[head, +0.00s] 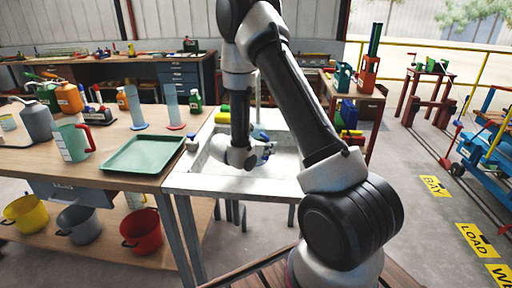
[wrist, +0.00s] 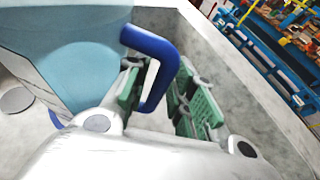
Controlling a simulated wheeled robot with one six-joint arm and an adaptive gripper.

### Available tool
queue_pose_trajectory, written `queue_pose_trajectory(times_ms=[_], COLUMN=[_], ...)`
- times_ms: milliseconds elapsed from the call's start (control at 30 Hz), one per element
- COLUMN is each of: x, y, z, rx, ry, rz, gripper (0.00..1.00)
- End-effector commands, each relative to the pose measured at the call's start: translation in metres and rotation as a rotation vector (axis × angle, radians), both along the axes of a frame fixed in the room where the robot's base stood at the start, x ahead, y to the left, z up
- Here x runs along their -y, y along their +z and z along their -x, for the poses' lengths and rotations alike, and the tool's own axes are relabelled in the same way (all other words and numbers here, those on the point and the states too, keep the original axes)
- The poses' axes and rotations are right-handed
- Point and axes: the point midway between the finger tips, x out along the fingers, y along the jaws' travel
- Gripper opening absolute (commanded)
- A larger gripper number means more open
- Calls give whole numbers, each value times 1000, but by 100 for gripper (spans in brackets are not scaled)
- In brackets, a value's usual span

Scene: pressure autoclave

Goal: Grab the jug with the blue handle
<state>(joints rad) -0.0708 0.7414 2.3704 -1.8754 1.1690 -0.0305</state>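The jug (wrist: 75,60) is pale blue with a darker blue handle (wrist: 166,65) and fills the left of the wrist view. It stands inside a pale stone-like sink (head: 183,181). In the head view my arm hides most of it. My gripper (wrist: 162,102) is at the handle, with its green-padded fingers apart. One finger is on the jug side of the handle, partly behind it, and the other is to the right with a visible gap. I cannot tell whether either finger touches the handle.
The sink wall (wrist: 245,85) rises close to the right of my gripper. A workbench on the left holds a green tray (head: 148,153), a green jug with a red handle (head: 72,142) and two tall cylinders. Several coloured pots stand on its lower shelf. Floor is open to the right.

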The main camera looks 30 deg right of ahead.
Motion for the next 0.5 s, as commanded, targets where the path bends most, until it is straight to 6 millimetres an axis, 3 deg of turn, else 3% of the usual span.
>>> queue_pose_trajectory(times_ms=[67,200,500], x=[0,0,0], y=[0,0,1], z=[0,0,0], rx=[0,0,2], ry=[0,0,-1], rz=[0,0,0], gripper=[21,0,0])
